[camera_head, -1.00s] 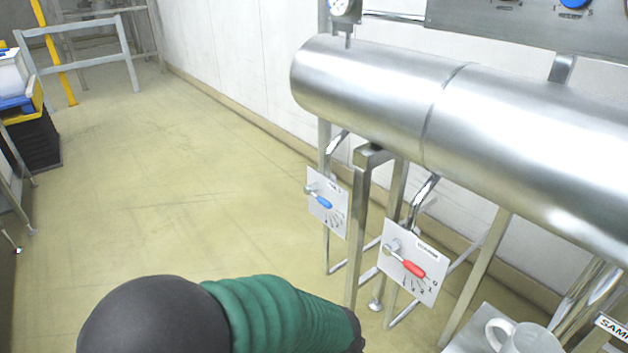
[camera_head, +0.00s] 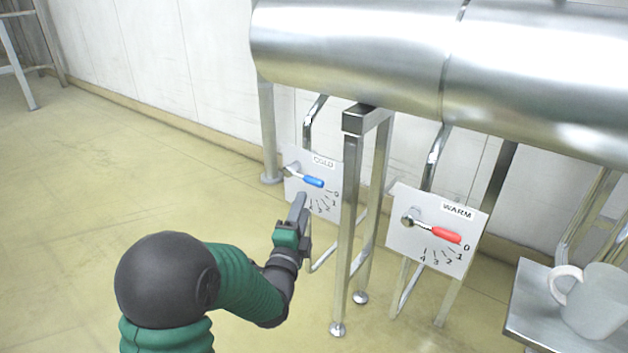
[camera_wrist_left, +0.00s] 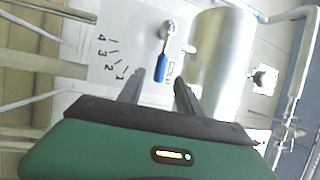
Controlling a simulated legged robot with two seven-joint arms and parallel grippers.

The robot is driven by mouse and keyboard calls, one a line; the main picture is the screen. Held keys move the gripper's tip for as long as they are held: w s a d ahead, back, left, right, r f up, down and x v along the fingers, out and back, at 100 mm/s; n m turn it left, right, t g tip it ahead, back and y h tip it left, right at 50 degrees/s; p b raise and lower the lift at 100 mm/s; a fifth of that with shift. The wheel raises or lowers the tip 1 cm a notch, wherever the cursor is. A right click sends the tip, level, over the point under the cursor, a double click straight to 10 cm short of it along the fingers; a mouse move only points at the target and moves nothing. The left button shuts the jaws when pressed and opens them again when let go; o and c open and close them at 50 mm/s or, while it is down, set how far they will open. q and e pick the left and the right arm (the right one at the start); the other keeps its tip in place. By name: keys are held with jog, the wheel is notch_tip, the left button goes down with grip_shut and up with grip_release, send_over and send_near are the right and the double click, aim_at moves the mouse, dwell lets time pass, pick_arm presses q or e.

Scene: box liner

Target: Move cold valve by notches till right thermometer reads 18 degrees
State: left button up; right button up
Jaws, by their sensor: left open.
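The cold valve is a blue-handled lever (camera_head: 314,182) on a white plate (camera_head: 325,168) marked COLD, with a scale of notches below it. The lever points right and slightly down, near the 0 end of the scale. In the left wrist view the blue handle (camera_wrist_left: 149,70) lies just beyond the fingertips, with the numbers 1 to 4 beside it. My left gripper (camera_head: 300,205) is open and empty, just in front of and below the blue handle. It also shows in the left wrist view (camera_wrist_left: 159,80). The right thermometer is not in view now. My right gripper is not in view.
The warm valve's red lever (camera_head: 445,235) sits on a second plate to the right, pointing near 0. A metal post (camera_head: 349,230) stands between the plates. A large steel pipe (camera_head: 350,50) runs above. A mug (camera_head: 592,300) stands on a metal shelf at the lower right.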

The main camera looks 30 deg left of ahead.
pick_arm(q)
jog(key=b+x, duration=0.2)
jog(key=x, duration=1.1)
jog(key=shift+d+b, duration=0.25)
jog(key=shift+b, duration=0.15)
jog(key=shift+d+r, duration=0.1)
jog(key=shift+r, duration=0.05)
jog(key=shift+c, duration=0.5)
jog(key=c, duration=0.7)
grip_shut()
jog(key=shift+f, duration=0.2)
